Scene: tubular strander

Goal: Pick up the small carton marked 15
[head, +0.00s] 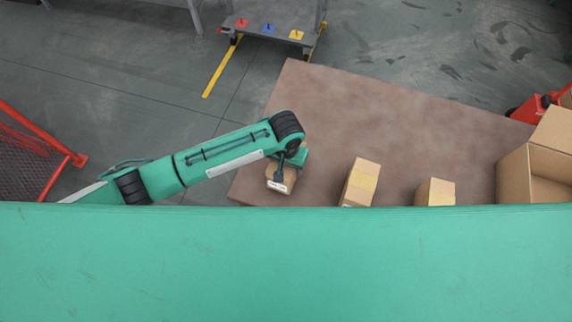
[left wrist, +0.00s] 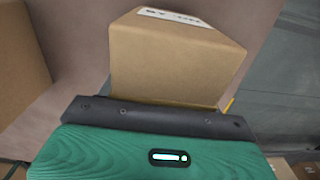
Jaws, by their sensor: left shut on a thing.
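My left gripper (head: 281,172) is shut on a small brown carton (head: 289,182) with a white label, over the left part of the brown table top (head: 330,105). In the left wrist view this carton (left wrist: 172,65) sits in front of the dark finger bar (left wrist: 160,117), slightly tilted. Its label shows dark print that I cannot read clearly, so I cannot confirm the number 15. Whether the carton touches the table is unclear. My right gripper is not in view.
A taller carton (head: 361,183) and a smaller carton (head: 436,191) stand to the right. An open cardboard box (head: 514,176) is at the far right. A grey cart (head: 272,25) stands behind the table. A green surface hides the near side.

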